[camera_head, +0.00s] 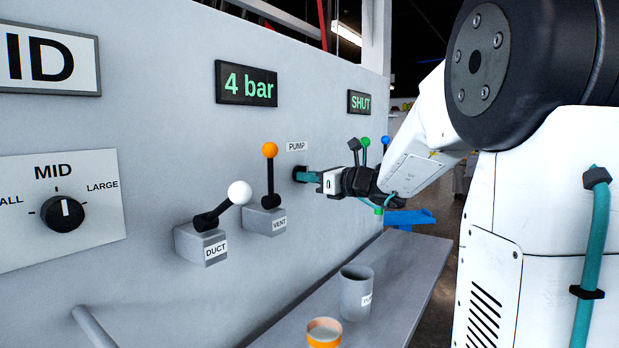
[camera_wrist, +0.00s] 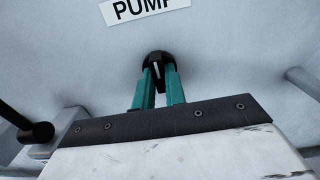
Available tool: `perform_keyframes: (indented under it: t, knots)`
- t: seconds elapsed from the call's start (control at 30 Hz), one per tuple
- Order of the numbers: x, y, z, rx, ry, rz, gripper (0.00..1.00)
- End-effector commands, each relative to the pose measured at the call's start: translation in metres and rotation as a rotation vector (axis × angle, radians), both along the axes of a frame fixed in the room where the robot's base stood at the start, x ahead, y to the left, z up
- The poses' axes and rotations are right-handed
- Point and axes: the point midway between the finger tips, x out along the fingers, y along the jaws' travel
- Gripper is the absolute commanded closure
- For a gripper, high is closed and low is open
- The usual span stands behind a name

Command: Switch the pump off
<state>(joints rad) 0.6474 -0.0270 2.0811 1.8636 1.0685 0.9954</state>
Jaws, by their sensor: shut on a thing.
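The pump control is a small dark round knob with a white line (camera_wrist: 158,66), directly below the PUMP label (camera_wrist: 150,8) in the wrist view. The PUMP label (camera_head: 297,146) also shows on the grey wall panel in the head view. My gripper (camera_head: 304,175) reaches the panel just below that label. In the wrist view, the two teal fingers of my gripper (camera_wrist: 159,85) are shut on the knob, one on each side. The fingers cover the knob's lower part. The knob's white line looks close to upright in the wrist view.
Left of my gripper are the VENT lever (camera_head: 269,175) with an orange ball and the DUCT lever (camera_head: 239,193) with a white ball. A grey cup (camera_head: 356,295) and an orange-rimmed cup (camera_head: 324,334) stand on the ledge below.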

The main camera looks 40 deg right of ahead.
Motion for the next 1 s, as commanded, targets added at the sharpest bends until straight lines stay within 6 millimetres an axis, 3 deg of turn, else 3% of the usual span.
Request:
perform_keyframes:
  t: [0.1, 0.13, 0.2, 0.57, 1.0]
  knots:
    - [0.0, 0.0, 0.0, 0.0, 0.001, -0.001, 1.0]
    - [0.0, 0.0, 0.0, 0.0, 0.001, -0.001, 0.85]
    - [0.0, 0.0, 0.0, 0.0, 0.001, -0.001, 0.66]
    - [-0.005, -0.002, 0.0, 0.001, 0.0, -0.001, 0.66]
    - [-0.066, -0.025, 0.0, 0.0, 0.001, -0.004, 0.66]
